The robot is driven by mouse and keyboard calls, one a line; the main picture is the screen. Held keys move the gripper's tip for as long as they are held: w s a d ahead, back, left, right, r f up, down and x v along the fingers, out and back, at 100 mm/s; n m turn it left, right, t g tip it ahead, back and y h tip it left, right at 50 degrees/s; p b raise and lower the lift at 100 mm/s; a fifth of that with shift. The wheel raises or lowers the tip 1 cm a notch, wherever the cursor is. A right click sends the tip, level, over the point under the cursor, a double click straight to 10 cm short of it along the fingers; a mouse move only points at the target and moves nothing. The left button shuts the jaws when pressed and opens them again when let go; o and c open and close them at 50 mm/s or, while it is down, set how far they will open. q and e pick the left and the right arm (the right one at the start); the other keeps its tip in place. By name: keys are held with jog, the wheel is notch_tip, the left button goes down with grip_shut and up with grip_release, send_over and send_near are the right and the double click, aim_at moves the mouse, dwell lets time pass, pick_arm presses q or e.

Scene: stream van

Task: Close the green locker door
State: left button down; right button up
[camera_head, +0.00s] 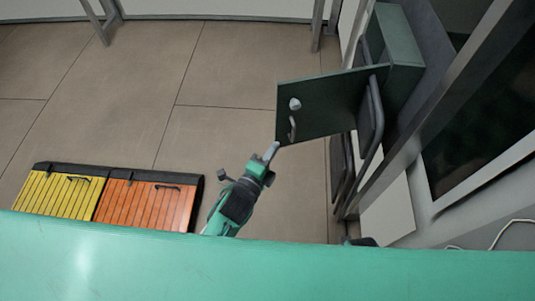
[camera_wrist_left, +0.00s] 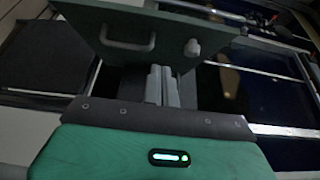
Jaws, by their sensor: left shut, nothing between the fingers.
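The green locker door (camera_head: 325,105) stands open, swung out to the left from the green locker (camera_head: 400,40) at the upper right. A round knob (camera_head: 295,104) and a handle (camera_head: 292,129) are near its free edge. My left gripper (camera_head: 272,150) is shut and empty, its tips close to the door's lower free corner; contact cannot be told. In the left wrist view the fingers (camera_wrist_left: 161,84) are together below the door (camera_wrist_left: 150,20), with the handle (camera_wrist_left: 126,40) and the knob (camera_wrist_left: 192,47) above them. My right gripper is not in view.
Yellow (camera_head: 57,193) and orange (camera_head: 145,204) slatted lids lie at the lower left. Dark curved rails (camera_head: 372,125) stand beside the door, near the wall at right. The tiled floor (camera_head: 225,70) left of the door is clear.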

aim_at(285, 115)
pick_arm(q)
jog(key=shift+w+d, duration=0.2)
jog(key=shift+w, duration=1.35)
jog(key=shift+w+d, duration=0.2)
jog(key=shift+w, duration=1.35)
jog(key=shift+w+d, duration=0.2)
jog(key=shift+w, duration=1.35)
jog(key=shift+w, duration=0.1)
